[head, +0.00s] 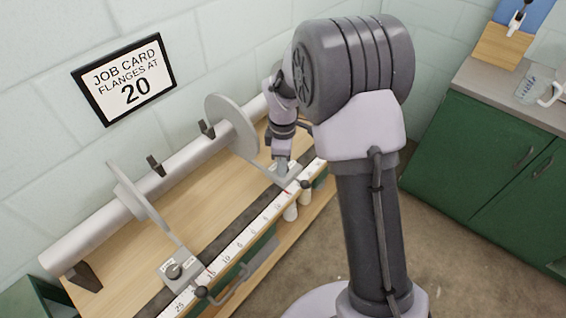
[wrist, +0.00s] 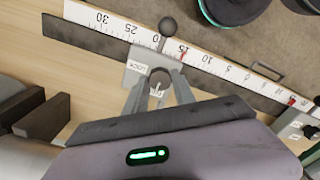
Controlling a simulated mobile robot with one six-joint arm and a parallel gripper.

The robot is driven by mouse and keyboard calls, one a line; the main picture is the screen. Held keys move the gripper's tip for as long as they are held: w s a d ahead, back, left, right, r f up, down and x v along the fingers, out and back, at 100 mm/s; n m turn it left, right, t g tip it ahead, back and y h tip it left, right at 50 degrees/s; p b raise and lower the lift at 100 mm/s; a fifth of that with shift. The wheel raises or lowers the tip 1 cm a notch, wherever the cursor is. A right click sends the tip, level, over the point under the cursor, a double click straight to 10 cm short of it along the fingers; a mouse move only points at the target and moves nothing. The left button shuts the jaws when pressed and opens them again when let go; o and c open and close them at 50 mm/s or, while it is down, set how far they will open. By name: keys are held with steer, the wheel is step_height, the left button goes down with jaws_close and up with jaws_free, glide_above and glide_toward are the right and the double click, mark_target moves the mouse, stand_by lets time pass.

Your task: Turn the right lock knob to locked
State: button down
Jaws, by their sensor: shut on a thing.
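A "LOCK" label shows on the block left of the knob; another label by the knob is partly hidden. I cannot tell which way the knob points. In the head view, my gripper (head: 283,166) is down at the right block (head: 291,176), hiding its knob. The left block (head: 180,270) has its own knob (head: 174,270) in plain view.
A ruler (head: 245,240) runs along the bench front. A black ball handle (wrist: 168,27) stands just past the block. A roller (head: 85,240) with a right flange (head: 231,125) and a left flange (head: 132,192) lies behind. The job card (head: 125,79) reads 20.

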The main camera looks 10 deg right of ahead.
steer(key=m+p, duration=0.1)
steer(key=m, duration=0.3)
steer(key=shift+r+p, duration=0.1)
steer(key=shift+p, duration=0.2)
steer(key=m+p, duration=0.1)
steer(key=m, duration=0.9)
steer(key=shift+m, duration=1.9)
steer(key=c, duration=1)
jaws_free()
steer(key=shift+c, duration=0.2)
